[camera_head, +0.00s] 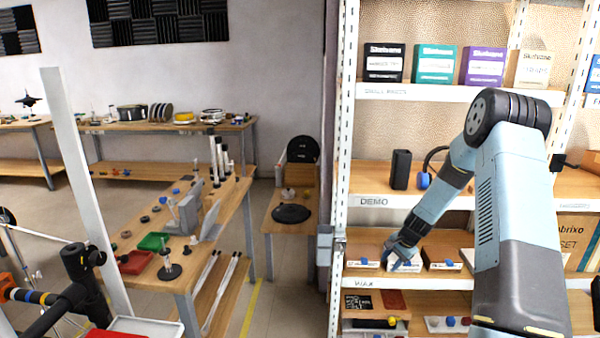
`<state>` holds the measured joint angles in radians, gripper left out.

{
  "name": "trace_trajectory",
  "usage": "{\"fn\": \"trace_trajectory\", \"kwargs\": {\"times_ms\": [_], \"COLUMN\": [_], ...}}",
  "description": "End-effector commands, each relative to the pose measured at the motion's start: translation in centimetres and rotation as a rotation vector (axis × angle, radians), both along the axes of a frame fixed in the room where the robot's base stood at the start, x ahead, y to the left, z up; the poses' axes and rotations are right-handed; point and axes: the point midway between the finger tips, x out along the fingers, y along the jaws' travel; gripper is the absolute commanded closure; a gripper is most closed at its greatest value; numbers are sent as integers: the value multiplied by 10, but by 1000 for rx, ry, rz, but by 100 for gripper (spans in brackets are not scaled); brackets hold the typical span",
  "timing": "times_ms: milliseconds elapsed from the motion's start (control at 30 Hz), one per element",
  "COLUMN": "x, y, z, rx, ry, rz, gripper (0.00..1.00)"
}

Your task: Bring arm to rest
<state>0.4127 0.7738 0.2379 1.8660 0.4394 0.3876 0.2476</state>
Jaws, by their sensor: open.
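My arm (508,180) rises at the right of the view, bends at a dark elbow joint near the top, and reaches down and left. Its end, my gripper (394,256), is in front of the lower shelf of a shelving unit, near small open boxes. The gripper is small in the view and I see nothing held in it. Whether it touches the box (405,263) behind it I cannot tell.
The white-framed shelving unit (343,120) holds small boxes on top, a black cup (400,169) on the middle shelf and trays below. A wooden workbench (225,215) with tools stands left of centre. Floor (262,300) shows between bench and shelves. A dark stand (85,285) is at lower left.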

Motion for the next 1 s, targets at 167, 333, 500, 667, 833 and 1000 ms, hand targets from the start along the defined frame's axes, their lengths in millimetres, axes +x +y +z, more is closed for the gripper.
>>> {"fn": "trace_trajectory", "kwargs": {"times_ms": [167, 333, 500, 667, 833, 1000], "x": [-13, -31, -55, -81, -113, -149], "y": [13, 25, 37, 48, 59, 70], "z": [65, 121, 173, 217, 260, 298], "rx": [-52, -100, -147, -193, -240, -286], "ry": [-38, -70, -100, -126, -155, -182], "rz": [91, 172, 248, 315, 382, 445], "gripper": [58, 58, 58, 58, 58, 58]}}
